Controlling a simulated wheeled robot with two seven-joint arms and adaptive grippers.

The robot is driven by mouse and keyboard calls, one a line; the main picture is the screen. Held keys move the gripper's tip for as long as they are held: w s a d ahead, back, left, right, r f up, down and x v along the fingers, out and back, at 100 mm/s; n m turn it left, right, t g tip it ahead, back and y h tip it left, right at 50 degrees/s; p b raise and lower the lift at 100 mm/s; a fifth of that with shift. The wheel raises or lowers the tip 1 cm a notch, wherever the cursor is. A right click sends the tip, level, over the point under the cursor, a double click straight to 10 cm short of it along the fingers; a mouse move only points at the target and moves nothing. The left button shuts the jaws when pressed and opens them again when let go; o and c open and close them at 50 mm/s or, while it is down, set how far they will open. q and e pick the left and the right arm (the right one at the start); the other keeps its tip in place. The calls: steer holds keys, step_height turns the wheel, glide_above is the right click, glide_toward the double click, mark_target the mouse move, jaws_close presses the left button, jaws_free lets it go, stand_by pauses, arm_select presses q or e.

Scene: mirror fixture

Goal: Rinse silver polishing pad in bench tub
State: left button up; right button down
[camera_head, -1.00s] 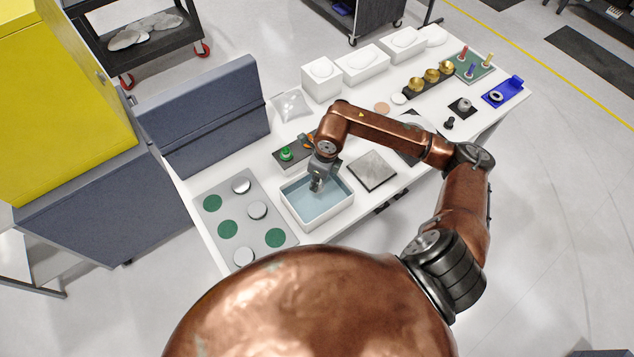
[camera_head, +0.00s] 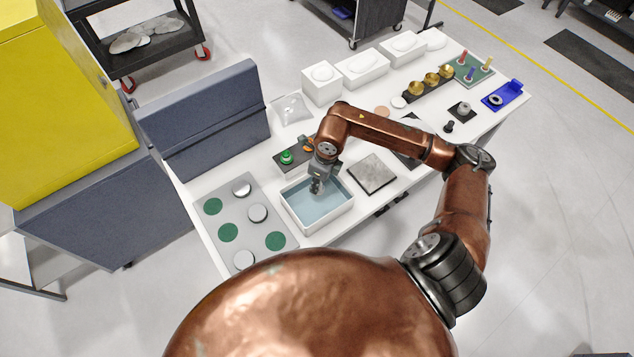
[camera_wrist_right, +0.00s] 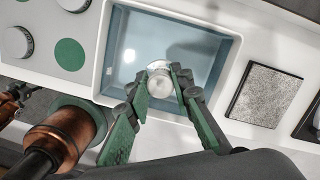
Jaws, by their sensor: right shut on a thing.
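The bench tub (camera_head: 331,219) is a white rectangular basin with bluish water, standing on the white bench. My right gripper (camera_head: 316,188) reaches down into it from above. In the right wrist view, the green fingers of my right gripper (camera_wrist_right: 162,86) are closed on a round silver polishing pad (camera_wrist_right: 160,83). The pad is over the water inside the tub walls (camera_wrist_right: 98,55); how deep it sits I cannot tell. My left gripper is not in view.
Left of the tub lies a grey tray (camera_head: 232,208) with silver discs and green round spots. A square grey textured plate (camera_head: 372,174) lies right of the tub. Behind the tub stands a dark box with a green button (camera_head: 287,157). A blue-grey panel (camera_head: 205,115) rises at the bench's left back.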

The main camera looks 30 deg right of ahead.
steer(key=shift+r, duration=0.1)
steer(key=shift+r+p, duration=0.75)
steer(key=shift+r, duration=1.15)
steer(key=shift+a, duration=0.1)
